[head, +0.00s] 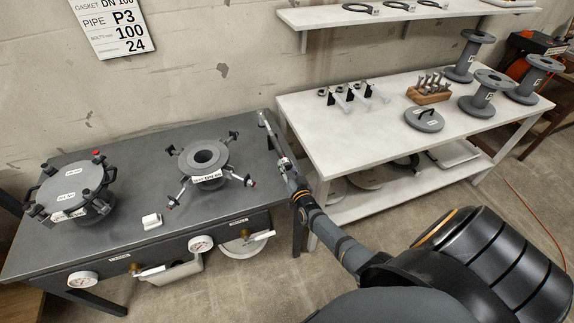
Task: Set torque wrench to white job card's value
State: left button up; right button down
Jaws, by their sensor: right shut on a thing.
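A white job card (112,25) hangs on the wall at the upper left, its top cut off by the frame. It reads "GASKET DN 100", "PIPE P3", a bolts line with "100", and "24". My right gripper (284,163) is in the gap between the dark bench and the pale table. It is shut on a slim silver tool, apparently the torque wrench (269,131), which points up and left from it. The wrench's scale is too small to read. My left gripper is not in view.
The dark bench (130,221) carries a lidded clamped flange (73,184), an open flange (206,162) with clamp arms, and a small white block (152,220). The pale table (320,140) holds spools, a bolt block (428,92) and a grey disc (424,119). A shelf (320,17) hangs above.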

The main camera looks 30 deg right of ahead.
jog(key=n+p, duration=0.1)
jog(key=n, duration=0.2)
jog(key=shift+r+n, duration=0.1)
jog(key=shift+n, duration=0.2)
jog(key=shift+n+p, duration=0.45)
jog(key=shift+n, duration=1.45)
jog(key=c, duration=1)
grip_release()
jog(key=shift+o, duration=0.2)
jog(key=shift+s, duration=0.15)
jog(key=v, duration=1.1)
jog(key=shift+s+a, duration=0.2)
jog(key=shift+s, duration=0.2)
